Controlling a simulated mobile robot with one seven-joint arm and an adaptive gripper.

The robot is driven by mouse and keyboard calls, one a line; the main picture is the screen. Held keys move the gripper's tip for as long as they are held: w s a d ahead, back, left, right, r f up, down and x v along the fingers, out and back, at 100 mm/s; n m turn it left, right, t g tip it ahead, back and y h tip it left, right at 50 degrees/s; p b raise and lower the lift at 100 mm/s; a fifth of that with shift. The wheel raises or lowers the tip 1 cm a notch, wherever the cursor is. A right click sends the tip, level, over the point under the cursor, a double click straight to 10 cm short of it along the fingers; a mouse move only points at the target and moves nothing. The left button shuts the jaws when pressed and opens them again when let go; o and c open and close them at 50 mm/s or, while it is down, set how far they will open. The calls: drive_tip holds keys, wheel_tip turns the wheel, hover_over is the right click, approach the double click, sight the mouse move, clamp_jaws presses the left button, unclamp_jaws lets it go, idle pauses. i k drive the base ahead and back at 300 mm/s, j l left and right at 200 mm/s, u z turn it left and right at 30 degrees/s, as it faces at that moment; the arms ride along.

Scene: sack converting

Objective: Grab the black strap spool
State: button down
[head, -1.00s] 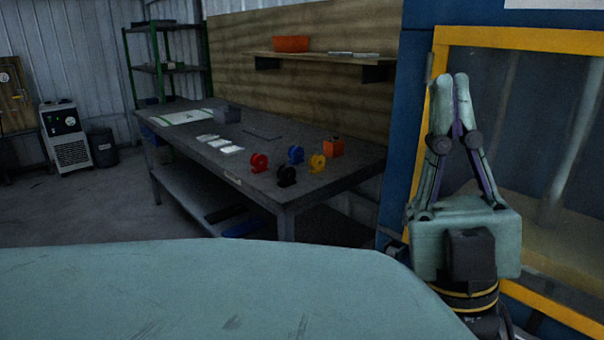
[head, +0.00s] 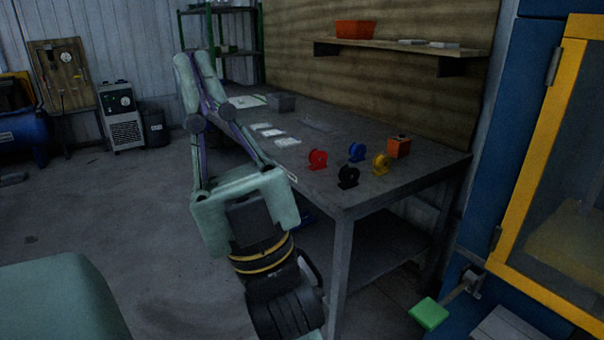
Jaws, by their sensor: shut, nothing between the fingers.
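The black strap spool (head: 348,177) stands near the front edge of the grey workbench (head: 400,186), close to its near corner. A red spool (head: 317,159) is to its left, a blue spool (head: 356,152) behind it and a yellow spool (head: 381,164) to its right. My gripper (head: 196,68) is raised in front of the bench, to the left of the spools in the picture. Its fingers point up and are closed together with nothing between them. It is well apart from the black spool.
An orange box (head: 398,147) sits right of the spools. White cards (head: 273,132) and a grey box (head: 281,102) lie farther back. A shelf (head: 390,45) holds a red-orange bin (head: 355,28). A blue and yellow machine frame (head: 545,150) stands at right.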

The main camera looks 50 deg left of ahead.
sight(349, 175)
drive_tip(key=u, duration=1.1)
drive_tip(key=i+j+z, duration=0.1)
drive_tip(key=i+j, duration=0.15)
drive_tip(key=i, duration=0.25)
drive_tip(key=i+j+z, duration=0.1)
drive_tip(key=i+j, duration=0.15)
drive_tip(key=i, duration=0.25)
